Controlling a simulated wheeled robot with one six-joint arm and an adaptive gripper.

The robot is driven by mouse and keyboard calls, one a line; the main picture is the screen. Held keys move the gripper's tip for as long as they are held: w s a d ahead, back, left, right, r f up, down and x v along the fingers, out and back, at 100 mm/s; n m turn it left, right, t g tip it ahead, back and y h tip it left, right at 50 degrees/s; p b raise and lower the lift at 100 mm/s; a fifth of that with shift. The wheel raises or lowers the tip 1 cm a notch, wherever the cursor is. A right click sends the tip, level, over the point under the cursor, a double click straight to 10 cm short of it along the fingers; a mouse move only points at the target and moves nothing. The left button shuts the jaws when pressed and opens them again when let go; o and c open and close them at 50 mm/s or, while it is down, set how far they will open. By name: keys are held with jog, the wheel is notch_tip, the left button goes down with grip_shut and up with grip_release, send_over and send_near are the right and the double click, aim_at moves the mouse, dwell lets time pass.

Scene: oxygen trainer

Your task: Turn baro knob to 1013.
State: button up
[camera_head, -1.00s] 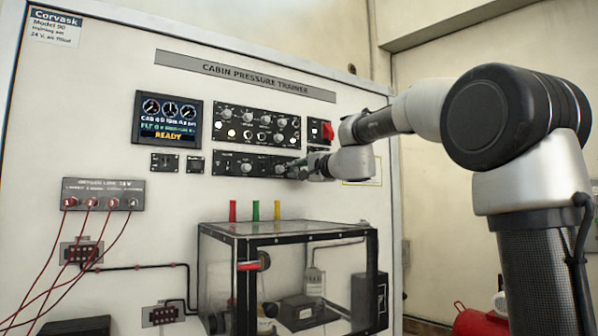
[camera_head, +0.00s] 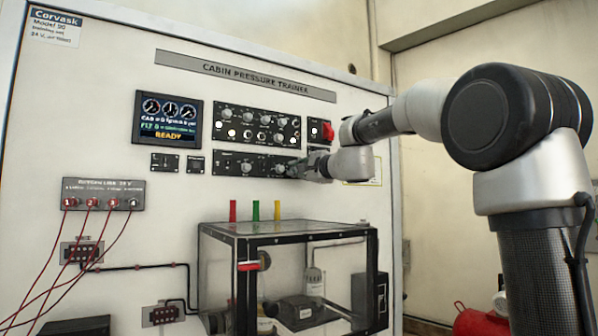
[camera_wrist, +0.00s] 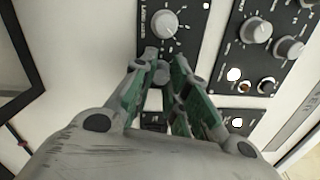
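The baro label is too small to read. In the head view, the lower knob panel (camera_head: 233,163) has light round knobs, one (camera_head: 280,168) just left of my gripper (camera_head: 302,167). In the wrist view, a grey knob with a pale pointer and scale marks (camera_wrist: 165,24) stands clear beyond the fingertips of my gripper (camera_wrist: 165,68). The green-padded fingers are close together, with a small gap at the tips. A small grey round shape lies between them; I cannot tell whether they touch it. The fingers hide the panel's end.
The upper knob panel (camera_head: 257,125) is just above, and its knobs (camera_wrist: 256,30) show at right in the wrist view. The clear-walled box (camera_head: 300,228) stands below. The display (camera_head: 168,118) reads READY.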

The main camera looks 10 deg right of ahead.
jog(key=o, duration=0.5)
jog(key=v, duration=1.2)
jog(key=shift+f, duration=0.15)
